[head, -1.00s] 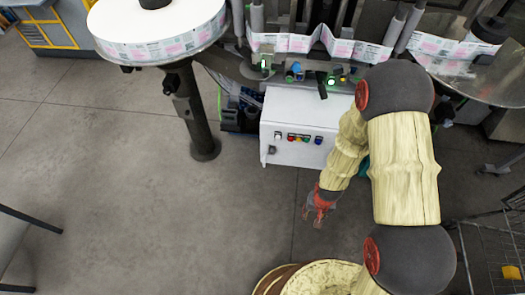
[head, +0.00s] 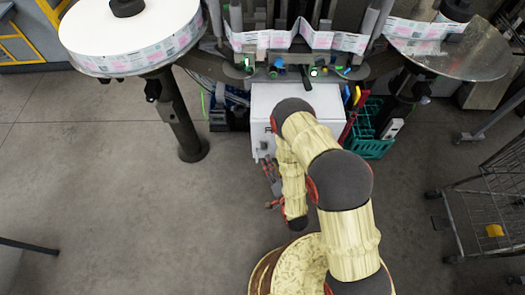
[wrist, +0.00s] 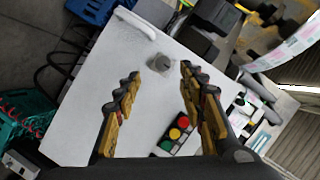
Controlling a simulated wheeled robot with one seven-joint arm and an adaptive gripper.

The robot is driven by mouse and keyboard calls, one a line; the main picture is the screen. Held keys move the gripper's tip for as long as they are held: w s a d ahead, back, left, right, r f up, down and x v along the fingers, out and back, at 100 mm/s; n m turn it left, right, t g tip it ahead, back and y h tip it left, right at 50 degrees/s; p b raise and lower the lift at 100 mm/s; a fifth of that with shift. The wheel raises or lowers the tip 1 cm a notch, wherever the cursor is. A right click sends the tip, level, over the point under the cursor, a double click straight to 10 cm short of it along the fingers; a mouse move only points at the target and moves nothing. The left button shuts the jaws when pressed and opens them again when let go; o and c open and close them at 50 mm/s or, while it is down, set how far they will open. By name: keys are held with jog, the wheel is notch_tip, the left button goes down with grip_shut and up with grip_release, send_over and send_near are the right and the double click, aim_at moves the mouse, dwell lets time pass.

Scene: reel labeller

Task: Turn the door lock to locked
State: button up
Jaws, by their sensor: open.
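The door lock looks like a round grey knob (wrist: 159,63) on the white cabinet door (wrist: 95,95). It shows in the wrist view, between and just beyond my fingertips. Which way it is turned is too small to tell. My gripper (wrist: 158,76) is open and empty, its two dark and yellow fingers spread on either side of the knob in the picture. No contact is visible. In the head view my gripper (head: 269,180) hangs in front of the white cabinet (head: 265,105), and my arm covers much of the front.
Red, yellow and green buttons (wrist: 178,130) sit on the door beside my right finger. A white handle (wrist: 136,23) is near the door's edge. A teal crate (head: 372,130) stands right of the cabinet, a wire cart (head: 485,200) further right. The floor at left is clear.

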aim_at(264, 149)
jog(key=x, duration=0.8)
jog(key=shift+r, duration=0.25)
jog(key=shift+c, duration=1.1)
jog(key=c, duration=0.7)
grip_shut()
